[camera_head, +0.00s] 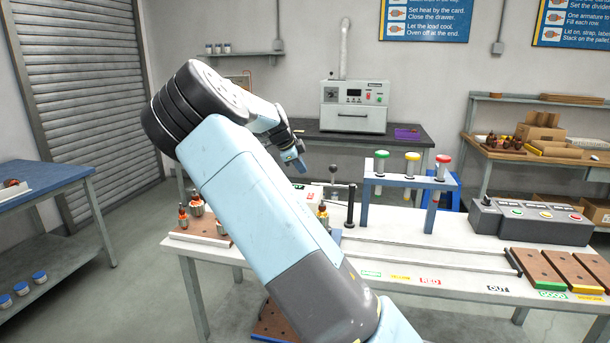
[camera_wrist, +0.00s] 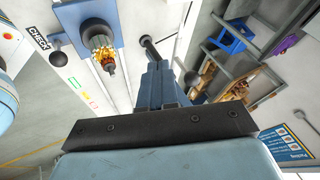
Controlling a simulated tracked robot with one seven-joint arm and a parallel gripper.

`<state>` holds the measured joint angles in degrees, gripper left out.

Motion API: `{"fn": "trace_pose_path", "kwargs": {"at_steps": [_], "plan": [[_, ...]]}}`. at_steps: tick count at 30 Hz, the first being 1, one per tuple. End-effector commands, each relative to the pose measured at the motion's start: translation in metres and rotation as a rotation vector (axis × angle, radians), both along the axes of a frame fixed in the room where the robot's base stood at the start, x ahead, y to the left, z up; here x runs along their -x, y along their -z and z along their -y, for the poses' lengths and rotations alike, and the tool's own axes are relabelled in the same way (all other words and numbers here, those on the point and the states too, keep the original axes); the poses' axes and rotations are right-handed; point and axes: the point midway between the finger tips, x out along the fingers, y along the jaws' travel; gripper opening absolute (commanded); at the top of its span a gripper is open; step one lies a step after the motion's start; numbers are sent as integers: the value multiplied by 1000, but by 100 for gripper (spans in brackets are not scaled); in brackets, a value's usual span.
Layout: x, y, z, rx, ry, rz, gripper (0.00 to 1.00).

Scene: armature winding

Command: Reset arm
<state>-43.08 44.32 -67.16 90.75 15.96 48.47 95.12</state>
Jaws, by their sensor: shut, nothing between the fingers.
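My arm stretches up from the lower middle across the head view, bent at a dark elbow. My gripper (camera_head: 293,163) hangs at its end above the back of the white workbench (camera_head: 450,283). In the wrist view the fingers (camera_wrist: 156,72) are together with nothing between them. An armature with copper windings (camera_wrist: 103,50) sits in a blue fixture (camera_wrist: 72,17), apart from the fingers. It also shows in the head view (camera_head: 322,216), partly behind my arm. Other armatures (camera_head: 196,206) stand on a brown board (camera_head: 205,233) at the bench's left end.
A blue rack (camera_head: 367,203) holds green, yellow and red capped tubes. A black-knobbed lever post (camera_head: 350,207) stands near my arm. A control box (camera_head: 530,220) and brown trays (camera_head: 540,270) are at right. An oven (camera_head: 355,107) stands behind.

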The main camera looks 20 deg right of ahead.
Motion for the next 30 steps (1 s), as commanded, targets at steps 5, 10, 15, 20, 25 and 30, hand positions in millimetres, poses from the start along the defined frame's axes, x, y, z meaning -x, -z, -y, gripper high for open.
{"fn": "trace_pose_path", "kwargs": {"at_steps": [5, 10, 15, 20, 25, 30], "plan": [[1, -6, -3, -1, 1, 0, 0], [1, -6, -3, -1, 1, 0, 0], [1, -5, -3, -1, 1, 0, 0], [4, -5, -1, -9, -3, -7, 0], [24, -3, 13, -71, -48, -53, 0], [58, -2, 25, -166, -151, -118, 0]]}}
